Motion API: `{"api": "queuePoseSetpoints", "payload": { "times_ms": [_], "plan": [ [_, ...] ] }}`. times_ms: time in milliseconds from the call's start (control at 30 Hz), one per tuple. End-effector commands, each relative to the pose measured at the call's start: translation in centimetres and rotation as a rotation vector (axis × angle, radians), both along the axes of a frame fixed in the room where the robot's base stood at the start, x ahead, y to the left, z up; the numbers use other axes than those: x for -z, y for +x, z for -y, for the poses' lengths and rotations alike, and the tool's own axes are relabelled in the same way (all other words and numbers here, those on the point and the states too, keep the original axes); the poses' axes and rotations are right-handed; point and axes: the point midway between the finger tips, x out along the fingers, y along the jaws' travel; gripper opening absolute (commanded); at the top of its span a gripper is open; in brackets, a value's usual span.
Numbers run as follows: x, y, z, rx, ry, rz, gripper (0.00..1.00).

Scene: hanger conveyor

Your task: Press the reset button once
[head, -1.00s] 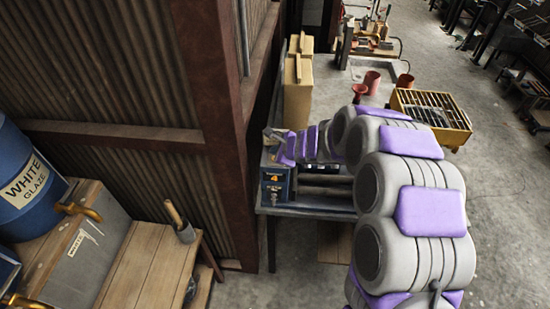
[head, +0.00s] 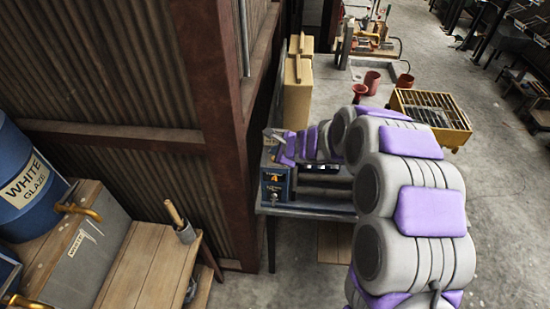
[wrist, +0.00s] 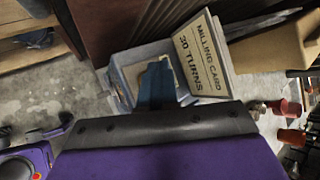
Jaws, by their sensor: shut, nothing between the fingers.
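A blue control box (head: 276,185) with an orange figure 4 and a small knob on its front stands at the left end of a metal bench (head: 305,210) in the head view. My gripper (head: 273,135) is over the top of this box. In the wrist view my gripper (wrist: 156,82) is shut, its narrow dark blue fingers over a pale blue-grey box top (wrist: 122,78). The fingers hold nothing. I cannot make out a reset button for certain; the fingers cover part of the box top. I cannot tell whether they touch it.
A sign reading "MILLING CARD 30 TURNS" (wrist: 201,60) stands close right of the fingers. A brown post (head: 215,110) rises to the left. Red pots (head: 372,80) and a yellow slatted crate (head: 432,112) stand beyond.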

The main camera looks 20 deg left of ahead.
Motion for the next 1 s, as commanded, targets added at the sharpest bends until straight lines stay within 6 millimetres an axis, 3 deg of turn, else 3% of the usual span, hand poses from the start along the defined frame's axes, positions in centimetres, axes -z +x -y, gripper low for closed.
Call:
{"api": "queuePoseSetpoints", "payload": {
  "times_ms": [1000],
  "plan": [
    [0.70,-0.15,0.13,0.000,0.000,0.000,0.00]
  ]
}}
